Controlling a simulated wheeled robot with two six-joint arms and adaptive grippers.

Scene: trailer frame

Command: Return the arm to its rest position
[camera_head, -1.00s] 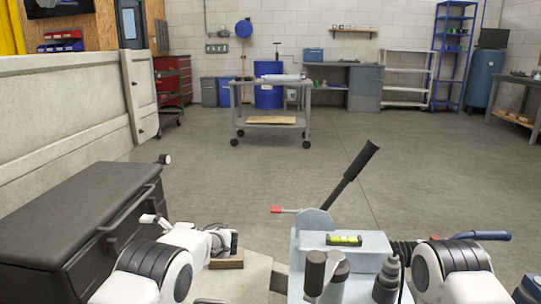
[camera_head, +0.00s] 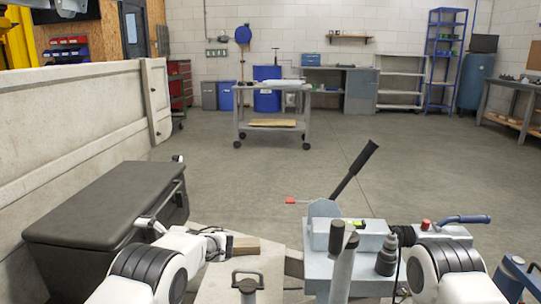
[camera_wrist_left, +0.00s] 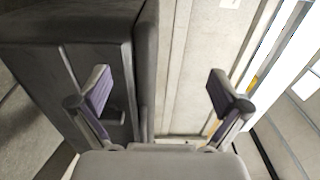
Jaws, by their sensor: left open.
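My left arm comes in from the lower left in the head view, bent low beside the dark box. My left gripper (camera_head: 222,244) is small and partly hidden there, close to a wooden block; I cannot tell whether they touch. In the left wrist view my left gripper (camera_wrist_left: 157,100) is open, its two purple-grey padded fingers wide apart with nothing between them. Of my right arm only a white and black part shows at the lower right of the head view; its gripper is out of sight.
The dark box (camera_head: 105,205) stands at left and fills the upper left of the wrist view. A pale wall (camera_head: 70,130) runs behind it. Open floor leads to a cart (camera_head: 270,122).

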